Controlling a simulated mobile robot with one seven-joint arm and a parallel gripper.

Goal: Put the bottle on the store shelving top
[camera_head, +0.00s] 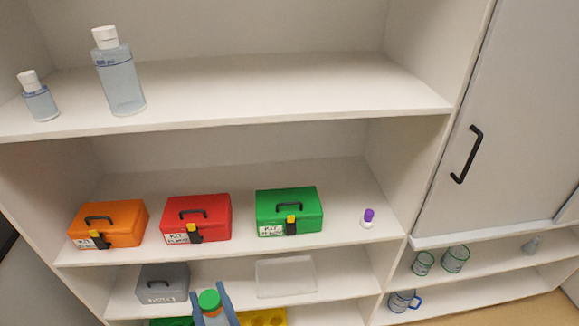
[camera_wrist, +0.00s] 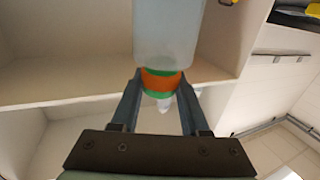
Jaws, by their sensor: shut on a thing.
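The bottle (camera_head: 209,300) shows its green cap and an orange band at the bottom of the head view. In the wrist view the bottle (camera_wrist: 165,35) has a pale translucent body, with orange and green bands and a small white tip at the neck. My gripper (camera_head: 208,292) is shut on the bottle, one finger each side of the banded neck, also in the wrist view (camera_wrist: 160,80). The bottle's lower part is cut off in both views. The store shelving's highest visible board (camera_head: 300,90) is mostly bare to the right of two clear, white-capped bottles (camera_head: 121,84).
The shelf below holds an orange box (camera_head: 118,215), a red box (camera_head: 205,207), a green box (camera_head: 300,203) and a small purple-capped vial (camera_head: 368,217). A grey box (camera_head: 163,287) and clear tray (camera_head: 286,278) are lower. A cabinet door (camera_head: 510,120) stands right.

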